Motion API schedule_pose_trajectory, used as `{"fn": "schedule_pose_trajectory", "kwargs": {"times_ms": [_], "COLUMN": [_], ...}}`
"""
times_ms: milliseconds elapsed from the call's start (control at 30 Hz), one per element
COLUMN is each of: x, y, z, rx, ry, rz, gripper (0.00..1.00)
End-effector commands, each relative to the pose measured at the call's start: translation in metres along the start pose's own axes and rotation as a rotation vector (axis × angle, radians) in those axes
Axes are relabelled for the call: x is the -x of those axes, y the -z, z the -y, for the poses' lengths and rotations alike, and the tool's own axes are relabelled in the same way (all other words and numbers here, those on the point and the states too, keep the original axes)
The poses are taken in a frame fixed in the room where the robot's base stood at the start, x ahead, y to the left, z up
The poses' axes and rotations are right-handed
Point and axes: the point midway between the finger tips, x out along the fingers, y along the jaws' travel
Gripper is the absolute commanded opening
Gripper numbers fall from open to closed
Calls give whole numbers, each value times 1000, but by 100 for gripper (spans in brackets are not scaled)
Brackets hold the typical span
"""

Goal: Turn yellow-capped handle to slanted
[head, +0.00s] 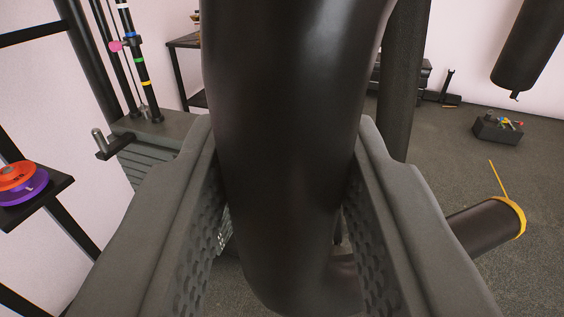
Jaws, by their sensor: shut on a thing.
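My gripper (286,135) has one grey jaw with a dimpled pad on each side of a thick, glossy dark bar (290,90), and it is shut on that bar. The bar fills the middle of the head view, running from the top edge down between the jaws, and bends right near the bottom. A dark cylinder with a yellow end ring (521,218), the yellow-capped part, sticks out at right beyond the right jaw. The right jaw hides whether it joins the held bar.
A weight-stack machine (160,128) with a small grey lever stands at left. A shelf (38,203) at far left holds orange and purple discs. A small dark box (497,130) sits on the floor at right. A dark bag (532,45) hangs top right.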

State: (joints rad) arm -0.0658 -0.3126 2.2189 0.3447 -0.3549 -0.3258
Motion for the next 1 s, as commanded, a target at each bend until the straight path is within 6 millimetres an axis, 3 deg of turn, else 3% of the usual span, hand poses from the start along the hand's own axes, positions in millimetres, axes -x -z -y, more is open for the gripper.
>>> {"fn": "schedule_pose_trajectory", "kwargs": {"times_ms": [667,700,767,800,1000], "x": [6,6,6,6,6], "y": [0,0,0,0,0], "z": [-4,-4,-4,-4,-4], "rx": [-2,-2,-2,-2,-1], "ry": [-2,-2,-2,-2,-1], "rz": [-1,-1,-1,-1,0], "gripper": [0,34,46,51,51]}}
